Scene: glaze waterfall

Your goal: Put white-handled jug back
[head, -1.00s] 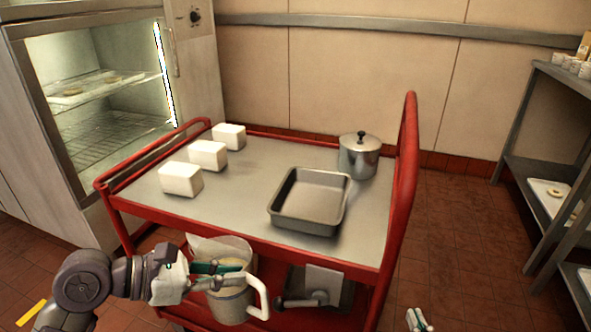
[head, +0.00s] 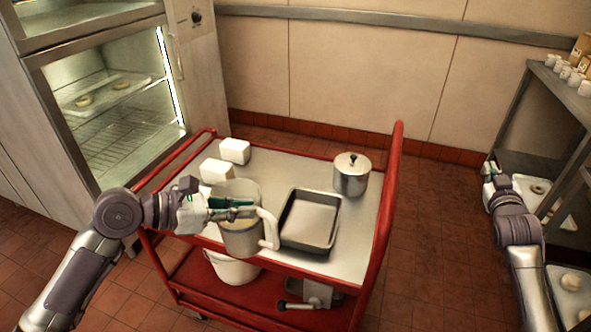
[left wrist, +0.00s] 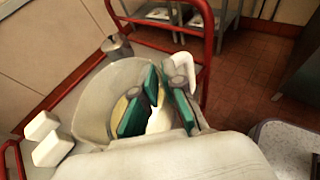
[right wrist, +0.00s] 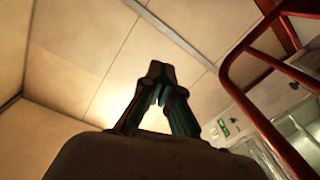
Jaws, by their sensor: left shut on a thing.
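The translucent jug (head: 240,240) with its white handle (head: 268,230) is held by my left gripper (head: 228,209) in front of the red cart's top deck. In the left wrist view, the jug's wide mouth (left wrist: 92,97) faces the camera. My left gripper's fingers (left wrist: 160,105) are at the rim near the white handle (left wrist: 184,70); the exact contact is hidden. The jug looks upright or slightly tilted. My right gripper (head: 489,170) is empty beside the rack at right; its fingertips (right wrist: 160,72) meet in the right wrist view.
The cart's top (head: 345,255) carries white blocks (head: 234,150), a grey pan (head: 309,222) and a lidded pot (head: 351,175). A white tub (head: 232,268) stands on the lower shelf. A lit glass-fronted cabinet (head: 110,100) is at left. The cart's tall red handle (head: 391,200) rises at right.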

